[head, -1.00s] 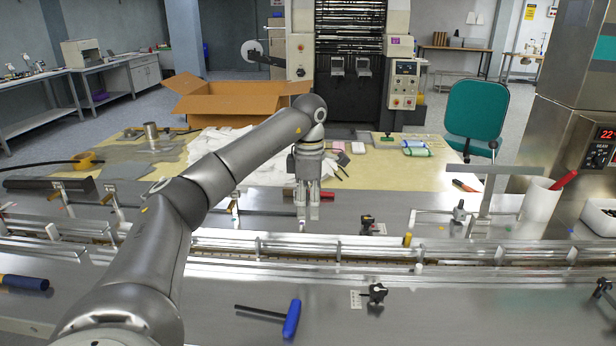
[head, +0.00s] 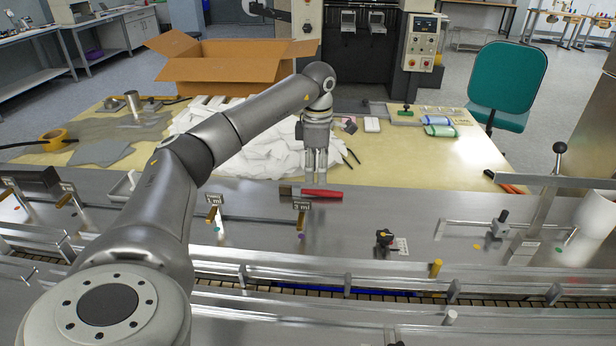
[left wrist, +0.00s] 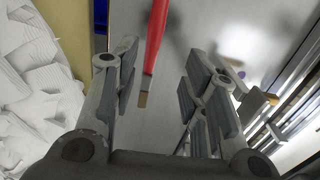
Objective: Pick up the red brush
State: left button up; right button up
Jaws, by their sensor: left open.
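The red brush (head: 322,193) lies on the steel table beside the cloth-covered area in the head view, its red handle to the right and a brown end to the left. My left gripper (head: 316,178) points down just above and behind it, open and empty. In the left wrist view the red brush (left wrist: 155,42) shows between the two open fingers (left wrist: 160,80), its brown tip towards the palm, with no finger seen touching it. My right gripper is not in view.
A pile of white wrappers (head: 240,145) lies behind on the yellow board (head: 440,165). A small rod stand (head: 300,215) is close in front of the brush. A conveyor rail (head: 400,285) runs across the front.

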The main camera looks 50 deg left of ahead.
aim_at(311, 192)
pick_arm(q)
jog(key=f, duration=0.4)
jog(key=w+f, duration=0.1)
jog(key=f, duration=0.1)
jog(key=shift+a+f+p, duration=0.2)
jog(key=shift+f+p, duration=0.1)
jog(key=shift+p, duration=0.05)
grip_shut()
